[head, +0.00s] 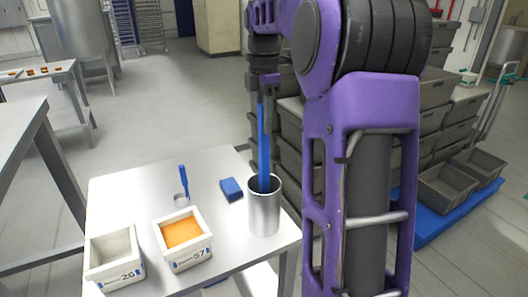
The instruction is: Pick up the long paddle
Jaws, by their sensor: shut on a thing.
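The long blue paddle (264,145) stands nearly upright, its lower part inside a tall metal cylinder (264,212) at the right side of the white table (140,180). My gripper (268,95) is above the cylinder and shut on the top of the paddle. The paddle's lower end is hidden by the cylinder's wall, so I cannot tell whether it touches the bottom. A shorter blue paddle (184,178) stands tilted in a small round holder (181,199) further left.
A blue block (231,189) lies just left of the cylinder. A white box marked 57 (187,262) holds orange stuff; another marked 26 (119,274) is at the front left. Grey crates (452,187) stand to the right behind my arm. The table's back left is clear.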

